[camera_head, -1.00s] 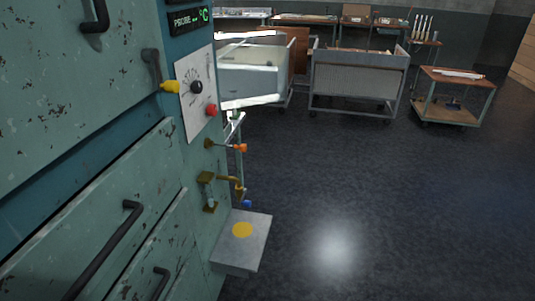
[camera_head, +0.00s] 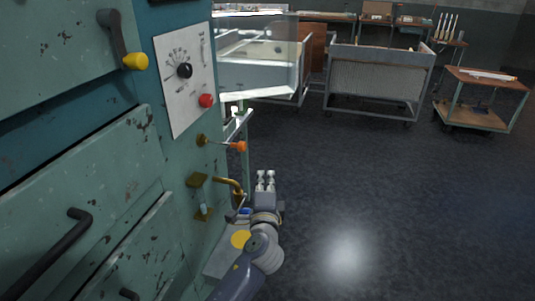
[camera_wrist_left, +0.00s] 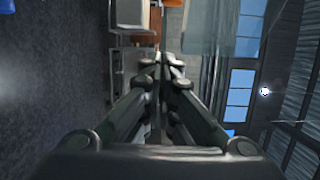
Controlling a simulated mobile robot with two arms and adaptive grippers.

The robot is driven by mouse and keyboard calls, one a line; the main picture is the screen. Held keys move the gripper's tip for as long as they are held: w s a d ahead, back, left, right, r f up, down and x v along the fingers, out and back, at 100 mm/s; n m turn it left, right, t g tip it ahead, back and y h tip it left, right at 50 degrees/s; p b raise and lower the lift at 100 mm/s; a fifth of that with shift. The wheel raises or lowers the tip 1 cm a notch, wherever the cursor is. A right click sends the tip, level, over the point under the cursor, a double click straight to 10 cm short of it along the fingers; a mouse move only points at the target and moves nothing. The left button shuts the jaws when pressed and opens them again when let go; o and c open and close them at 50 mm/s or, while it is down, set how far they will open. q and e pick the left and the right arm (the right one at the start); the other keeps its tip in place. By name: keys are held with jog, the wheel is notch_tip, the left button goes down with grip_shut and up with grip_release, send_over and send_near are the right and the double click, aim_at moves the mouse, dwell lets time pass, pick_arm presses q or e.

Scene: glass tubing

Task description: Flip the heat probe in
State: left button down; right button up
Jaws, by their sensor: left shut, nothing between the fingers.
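A thin rod with an orange tip (camera_head: 239,146) sticks out to the right from a brass mount on the green machine front; it looks like the heat probe, though I cannot be sure. Below it a bent brass pipe (camera_head: 231,184) comes out of a brass bracket (camera_head: 200,197). My left gripper (camera_head: 265,175) is shut and empty, just below and right of the orange tip, apart from it in the picture. Its fingers point away from the camera. In the left wrist view the closed fingers (camera_wrist_left: 160,65) fill the middle. My right gripper is not in view.
A white dial panel (camera_head: 185,80) with black and red knobs is above the rod. A yellow-tipped lever (camera_head: 134,61) sits at upper left. A grey shelf with a yellow spot (camera_head: 240,239) is partly behind my left arm. Carts (camera_head: 375,85) stand behind; the floor at right is clear.

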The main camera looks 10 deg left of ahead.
pick_arm(q)
jog(key=shift+r, duration=0.55)
jog(key=w+a+p, duration=0.2)
jog(key=w+a, duration=0.4)
jog(key=w, duration=0.3)
jog(key=shift+w+a, duration=0.15)
jog(key=shift+w, duration=0.2)
